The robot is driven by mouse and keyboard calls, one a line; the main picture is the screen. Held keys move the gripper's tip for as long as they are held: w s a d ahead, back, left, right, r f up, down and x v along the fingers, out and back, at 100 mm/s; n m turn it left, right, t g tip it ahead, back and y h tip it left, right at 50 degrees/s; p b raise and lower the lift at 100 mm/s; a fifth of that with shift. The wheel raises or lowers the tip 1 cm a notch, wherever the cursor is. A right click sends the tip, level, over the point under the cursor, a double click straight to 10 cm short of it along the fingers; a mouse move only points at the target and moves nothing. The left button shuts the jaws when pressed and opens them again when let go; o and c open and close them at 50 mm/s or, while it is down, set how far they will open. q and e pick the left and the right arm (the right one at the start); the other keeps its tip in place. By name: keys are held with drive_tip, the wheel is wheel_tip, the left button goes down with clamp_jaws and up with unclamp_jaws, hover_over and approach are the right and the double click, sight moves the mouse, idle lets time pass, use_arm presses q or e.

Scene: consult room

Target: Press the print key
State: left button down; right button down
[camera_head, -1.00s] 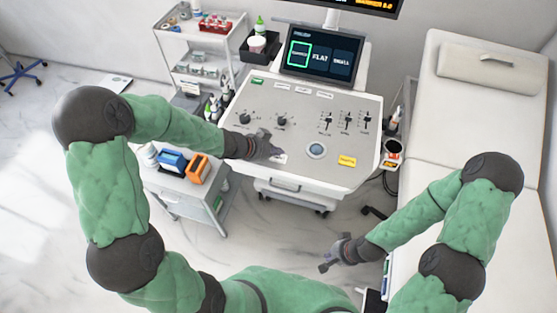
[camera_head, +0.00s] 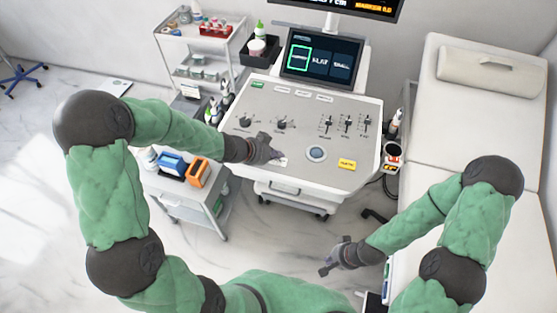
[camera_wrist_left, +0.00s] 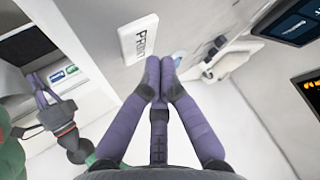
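The print key (camera_wrist_left: 138,40) is a white raised block marked PRINT in the left wrist view, just beyond my left fingertips. In the head view the print key (camera_head: 282,162) is a small white patch near the front edge of the console panel (camera_head: 310,182), partly covered by my left gripper (camera_head: 274,156). In the left wrist view the purple fingertips of my left gripper (camera_wrist_left: 161,78) are together with nothing between them. They look close to the key; I cannot tell whether they touch it. My right gripper (camera_head: 326,268) hangs in front of the console, away from it; its finger state is unclear.
The panel carries knobs (camera_head: 281,124), sliders (camera_head: 347,124), a round trackball (camera_head: 316,153) and a yellow key (camera_head: 347,164). A tilted screen (camera_head: 322,54) stands behind. A side cart (camera_head: 182,197) is left and an exam couch (camera_head: 470,120) is right.

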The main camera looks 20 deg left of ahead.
sight(276, 162)
idle(0.4)
use_arm(q)
drive_tip(key=shift+f, duration=0.4)
drive_tip(key=shift+f+b, duration=0.4)
drive_tip(key=shift+f, duration=0.05)
idle(0.6)
drive_tip(key=shift+r, duration=0.15)
drive_tip(key=shift+r+p, duration=0.7)
drive_tip(key=shift+p, duration=0.3)
wheel_tip(276, 162, up, 5)
drive_tip(key=p, duration=0.5)
drive_tip(key=shift+r+p, duration=0.1)
drive_tip(key=shift+p, duration=0.25)
